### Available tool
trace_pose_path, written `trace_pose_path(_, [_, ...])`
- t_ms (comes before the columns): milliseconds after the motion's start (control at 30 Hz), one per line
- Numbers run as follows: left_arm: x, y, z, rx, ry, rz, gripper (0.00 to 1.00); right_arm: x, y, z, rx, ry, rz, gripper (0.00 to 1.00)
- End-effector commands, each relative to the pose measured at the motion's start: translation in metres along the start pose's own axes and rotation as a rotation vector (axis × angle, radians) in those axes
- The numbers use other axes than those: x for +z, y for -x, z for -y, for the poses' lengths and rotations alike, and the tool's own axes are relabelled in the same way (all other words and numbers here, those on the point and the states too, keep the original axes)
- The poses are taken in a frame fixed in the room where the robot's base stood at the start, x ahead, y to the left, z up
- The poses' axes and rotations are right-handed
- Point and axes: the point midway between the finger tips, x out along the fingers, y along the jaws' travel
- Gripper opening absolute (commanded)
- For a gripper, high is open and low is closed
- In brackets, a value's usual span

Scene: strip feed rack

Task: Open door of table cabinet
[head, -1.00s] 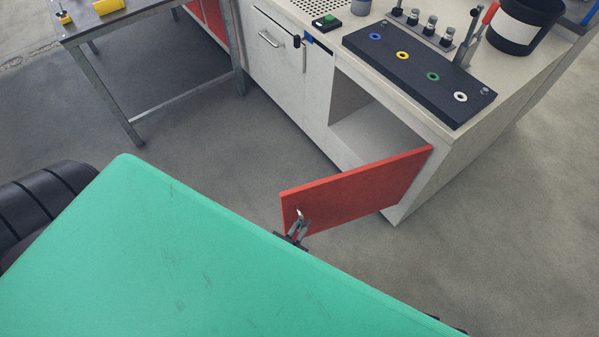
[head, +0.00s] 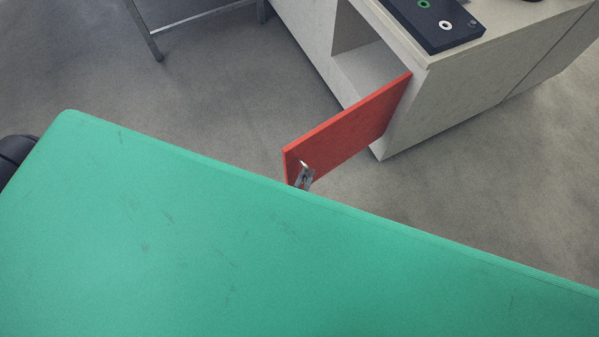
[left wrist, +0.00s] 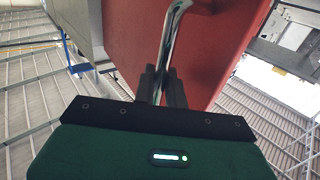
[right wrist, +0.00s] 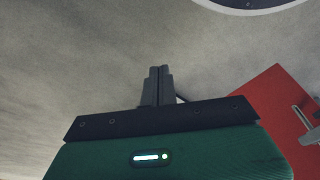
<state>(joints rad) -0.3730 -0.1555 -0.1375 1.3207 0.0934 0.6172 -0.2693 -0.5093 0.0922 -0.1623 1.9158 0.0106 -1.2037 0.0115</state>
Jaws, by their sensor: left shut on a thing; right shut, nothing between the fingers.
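The table cabinet (head: 400,115) is pale grey, at the upper right of the head view. Its red door (head: 350,122) stands wide open, swung out from the front, with the compartment (head: 372,66) showing behind it. My left gripper (head: 304,176) is at the door's free end, partly hidden by my green body. In the left wrist view its fingers (left wrist: 161,85) are shut on the curved metal handle (left wrist: 172,42) of the red door (left wrist: 215,50). My right gripper (right wrist: 158,85) is shut and empty above grey floor, outside the head view.
A dark block with coloured rings (head: 435,25) lies on the cabinet top. A metal table leg (head: 143,30) stands at the upper left. Grey floor (head: 225,85) is clear before the cabinet. The right wrist view shows a red panel (right wrist: 270,105) with a metal handle.

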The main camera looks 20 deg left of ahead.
Motion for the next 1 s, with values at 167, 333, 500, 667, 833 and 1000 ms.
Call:
trace_pose_path(167, [-0.003, -0.004, -0.005, 0.011, -0.001, -0.006, 0.00, -0.004, 0.001, 0.002, -0.003, -0.001, -0.007, 0.00])
trace_pose_path(333, [-0.003, -0.004, -0.005, 0.011, 0.000, -0.006, 0.00, -0.007, 0.002, 0.003, -0.005, -0.003, -0.013, 0.00])
trace_pose_path(500, [-0.003, -0.004, -0.005, 0.011, 0.000, -0.006, 0.00, -0.008, 0.002, 0.004, -0.007, -0.004, -0.013, 0.00])
trace_pose_path(667, [-0.002, -0.003, -0.004, 0.010, 0.001, -0.004, 0.29, -0.006, 0.002, 0.004, -0.007, -0.004, -0.010, 0.00])
trace_pose_path(833, [-0.001, -0.002, -0.004, 0.010, 0.001, -0.002, 0.29, -0.001, 0.001, 0.003, -0.005, -0.002, -0.003, 0.00])
trace_pose_path(1000, [0.000, 0.008, -0.004, 0.010, 0.000, 0.001, 0.29, 0.004, 0.000, 0.001, -0.001, 0.002, 0.004, 0.00])
